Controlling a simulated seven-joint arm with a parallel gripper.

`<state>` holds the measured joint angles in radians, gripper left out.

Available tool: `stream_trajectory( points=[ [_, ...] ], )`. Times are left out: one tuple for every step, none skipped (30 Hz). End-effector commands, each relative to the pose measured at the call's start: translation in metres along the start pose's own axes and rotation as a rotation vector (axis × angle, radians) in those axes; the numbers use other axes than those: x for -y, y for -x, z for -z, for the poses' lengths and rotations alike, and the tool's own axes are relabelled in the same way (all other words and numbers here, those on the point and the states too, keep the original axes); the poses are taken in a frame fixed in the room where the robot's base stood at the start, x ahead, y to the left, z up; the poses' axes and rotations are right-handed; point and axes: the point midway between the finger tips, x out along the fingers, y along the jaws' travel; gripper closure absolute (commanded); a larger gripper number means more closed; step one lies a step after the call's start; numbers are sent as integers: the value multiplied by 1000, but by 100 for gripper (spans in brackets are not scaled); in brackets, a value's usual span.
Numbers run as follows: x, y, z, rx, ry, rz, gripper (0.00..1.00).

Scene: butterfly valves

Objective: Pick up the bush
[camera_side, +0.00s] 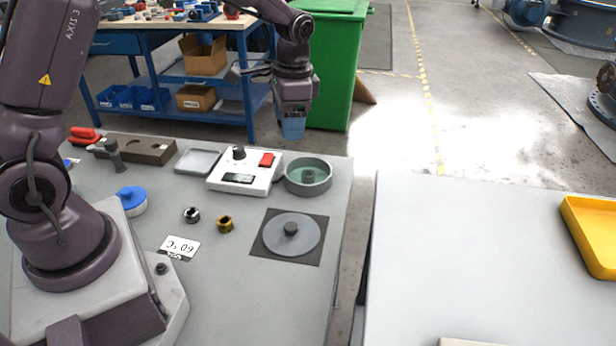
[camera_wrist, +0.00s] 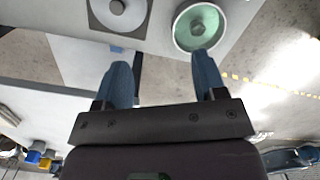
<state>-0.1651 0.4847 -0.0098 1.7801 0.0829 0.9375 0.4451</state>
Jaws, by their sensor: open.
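Two small ring-shaped parts lie on the grey table in the side view: a brass-coloured bush (camera_side: 225,224) and a silver ring (camera_side: 191,215) to its left. They are apart from each other. My gripper (camera_side: 293,130) is raised above the far right part of the table, well away from both. In the wrist view my gripper (camera_wrist: 160,65) shows two blue fingers spread apart with nothing between them. Neither ring shows in the wrist view.
A green round dish (camera_side: 308,188), a white device with a red switch (camera_side: 268,160) and a grey disc on a dark square (camera_side: 308,236) stand nearby. A blue-capped jar (camera_side: 131,197) and a label card (camera_side: 180,246) flank the rings. The table's front is clear.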

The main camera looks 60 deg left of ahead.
Motion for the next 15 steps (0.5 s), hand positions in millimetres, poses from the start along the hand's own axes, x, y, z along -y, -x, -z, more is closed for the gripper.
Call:
stream_trajectory(
  points=[
    [10,-20,11,25,-53,-9,36],
    [16,-29,17,34,-89,-12,36],
    [22,-40,24,45,-139,-15,36],
    [27,-48,30,51,-177,-16,36],
    [32,-56,35,55,-214,-16,36],
    [38,-64,42,59,-268,-15,36],
    [42,-70,47,59,-309,-13,36],
    [47,-73,52,57,-354,-8,36],
    [52,-74,60,49,-415,3,36],
    [56,-70,65,40,-457,16,36],
    [59,-64,69,30,-493,30,36],
    [62,-59,72,24,-534,41,36],
    [63,-58,73,23,-561,44,36],
    [63,-58,73,25,-585,43,36],
    [62,-59,72,29,-610,40,36]
  ],
)
